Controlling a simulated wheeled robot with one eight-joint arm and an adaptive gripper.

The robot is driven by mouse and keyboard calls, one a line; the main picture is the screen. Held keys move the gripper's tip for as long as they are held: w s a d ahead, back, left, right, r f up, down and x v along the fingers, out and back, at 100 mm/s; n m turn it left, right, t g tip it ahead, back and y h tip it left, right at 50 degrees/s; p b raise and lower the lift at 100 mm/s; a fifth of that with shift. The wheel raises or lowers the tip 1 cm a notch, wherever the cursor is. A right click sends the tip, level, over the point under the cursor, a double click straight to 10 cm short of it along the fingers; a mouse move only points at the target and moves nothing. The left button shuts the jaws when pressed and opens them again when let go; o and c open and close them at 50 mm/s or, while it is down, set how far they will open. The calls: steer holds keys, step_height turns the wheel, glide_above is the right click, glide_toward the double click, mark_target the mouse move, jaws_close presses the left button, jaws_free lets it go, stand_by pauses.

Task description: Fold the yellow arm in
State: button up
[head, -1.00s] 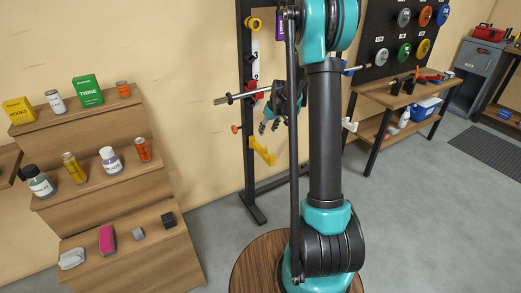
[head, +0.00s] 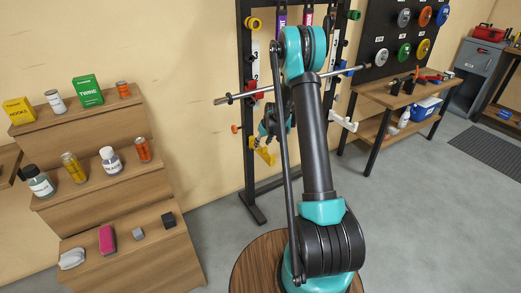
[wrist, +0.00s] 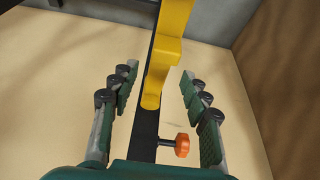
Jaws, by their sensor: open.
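The yellow arm (head: 263,156) sticks out from the left upright of the black squat rack, low down, in the head view. In the wrist view the yellow arm (wrist: 165,55) runs from the top edge down to a rounded end between my fingers. My gripper (wrist: 157,95) is open, with one finger on each side of the yellow arm and a visible gap on both sides. In the head view my gripper (head: 268,133) is just above the yellow arm and partly hides it. An orange knob (wrist: 181,146) on the black upright shows below the yellow arm's end.
A barbell (head: 235,98) lies across the rack above my gripper. A white arm (head: 343,121) sticks out from the right upright. A stepped wooden shelf (head: 120,195) with cans and bottles stands at left, a wooden bench (head: 400,93) at right. Floor between is clear.

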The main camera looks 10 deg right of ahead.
mark_target(260, 148)
steer(key=shift+x, duration=2.65)
jaws_close()
